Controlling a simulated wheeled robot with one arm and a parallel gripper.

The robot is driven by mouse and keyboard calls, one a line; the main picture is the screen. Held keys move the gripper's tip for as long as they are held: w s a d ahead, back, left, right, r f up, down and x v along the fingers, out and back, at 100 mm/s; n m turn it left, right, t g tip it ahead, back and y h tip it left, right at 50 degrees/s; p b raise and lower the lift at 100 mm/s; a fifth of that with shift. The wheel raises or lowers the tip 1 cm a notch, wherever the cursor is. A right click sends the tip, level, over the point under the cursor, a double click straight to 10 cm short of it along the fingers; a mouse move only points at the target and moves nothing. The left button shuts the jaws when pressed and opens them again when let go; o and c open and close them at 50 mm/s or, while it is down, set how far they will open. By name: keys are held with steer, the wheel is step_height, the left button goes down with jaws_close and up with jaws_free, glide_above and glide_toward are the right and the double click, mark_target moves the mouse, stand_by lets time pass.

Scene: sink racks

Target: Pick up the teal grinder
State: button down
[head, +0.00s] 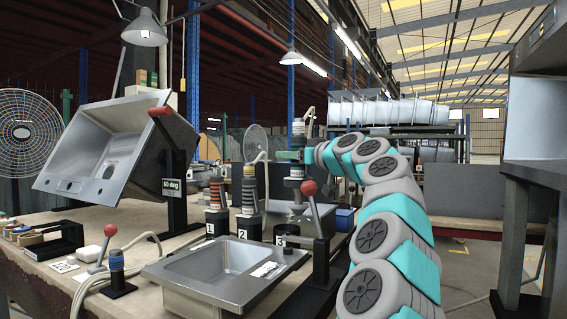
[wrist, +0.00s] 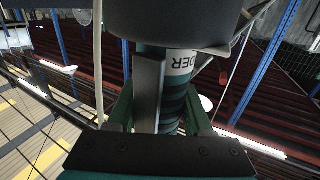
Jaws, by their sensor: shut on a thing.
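The teal grinder (head: 296,172) is upright in the head view, above the stand marked 3 (head: 287,236), with grey and dark parts and a wider lower end. My gripper (head: 303,157) reaches it from the right at mid-height. In the wrist view the grinder (wrist: 174,108) has a dark teal ribbed body and a white label ending in "DER". A wide dark disc part (wrist: 175,22) fills the top there. The fingers of my gripper (wrist: 157,102) are on both sides of the body, shut on it. The fingertip contact is partly hidden.
Two other grinders stand left at marks 1 (head: 216,194) and 2 (head: 249,190). A red-knobbed lever (head: 309,188) is close below right. A metal sink (head: 220,275) lies in front, and a tilted sink (head: 115,150) is at the left. The air around the held grinder looks fairly open.

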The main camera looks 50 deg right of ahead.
steer(key=s+a+b, duration=0.2)
steer(key=s+b, duration=0.2)
steer(key=s, duration=0.8)
steer(key=shift+s, duration=0.4)
steer(key=shift+a+b, duration=0.1)
steer(key=shift+b, duration=0.2)
steer(key=shift+r, duration=0.2)
